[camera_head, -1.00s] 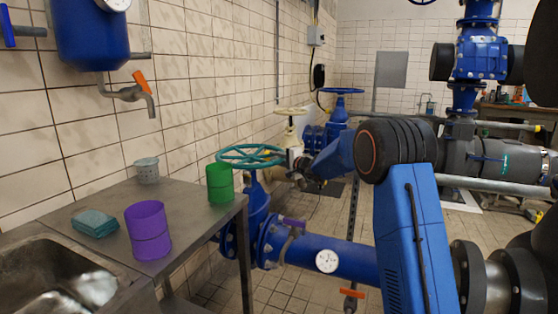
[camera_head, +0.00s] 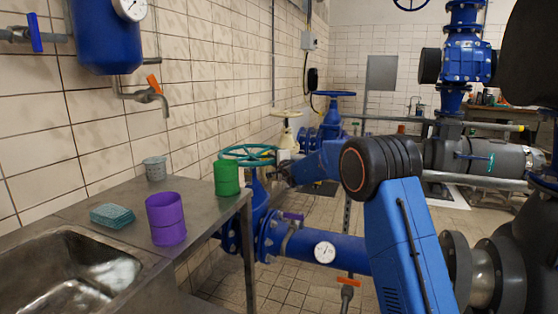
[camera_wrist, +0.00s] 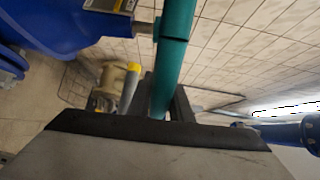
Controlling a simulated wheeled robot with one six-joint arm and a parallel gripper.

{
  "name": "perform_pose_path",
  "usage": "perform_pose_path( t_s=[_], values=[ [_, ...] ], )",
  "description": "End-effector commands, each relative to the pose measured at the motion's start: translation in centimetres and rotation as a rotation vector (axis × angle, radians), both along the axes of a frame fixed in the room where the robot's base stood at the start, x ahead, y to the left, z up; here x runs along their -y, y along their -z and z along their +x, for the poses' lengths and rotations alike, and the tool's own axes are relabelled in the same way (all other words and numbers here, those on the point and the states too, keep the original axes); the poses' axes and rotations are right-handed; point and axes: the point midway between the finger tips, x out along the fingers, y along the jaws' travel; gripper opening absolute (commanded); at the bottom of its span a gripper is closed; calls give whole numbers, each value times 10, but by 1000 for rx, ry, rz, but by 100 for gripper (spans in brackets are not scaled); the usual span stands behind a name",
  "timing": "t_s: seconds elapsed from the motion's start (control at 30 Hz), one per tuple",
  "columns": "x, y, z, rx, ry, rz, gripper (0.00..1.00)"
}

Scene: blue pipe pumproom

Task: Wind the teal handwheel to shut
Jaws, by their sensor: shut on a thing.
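The teal handwheel (camera_head: 240,153) sits level on top of a blue valve at the right end of the metal table in the head view. My gripper (camera_head: 284,168) is at the right side of its rim, partly hidden behind my arm. In the wrist view the teal rim (camera_wrist: 176,45) runs down between the dark fingers of my gripper (camera_wrist: 160,103). The fingers are shut on the rim. The fingertips' contact with the rim is partly hidden by the gripper body.
A green cup (camera_head: 227,178) stands on the table close to the wheel. A purple cup (camera_head: 166,219), a teal sponge (camera_head: 112,215) and a grey cup (camera_head: 155,168) are further left. A cream valve (camera_head: 286,135) is behind the wheel. A blue pipe with a gauge (camera_head: 325,252) runs below my arm.

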Motion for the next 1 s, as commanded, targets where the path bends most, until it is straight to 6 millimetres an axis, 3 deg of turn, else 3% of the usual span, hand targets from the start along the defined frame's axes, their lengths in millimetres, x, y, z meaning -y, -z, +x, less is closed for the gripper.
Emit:
perform_pose_path(
  t_s=[0.43, 0.47, 0.53, 1.0],
  values=[
    [-2, 4, 0, -6, 3, -1, 0],
    [-2, 4, 0, -6, 3, -1, 21],
    [-3, 4, 0, -5, 2, -1, 37],
    [0, -2, -10, 0, 1, 0, 37]
  ],
)
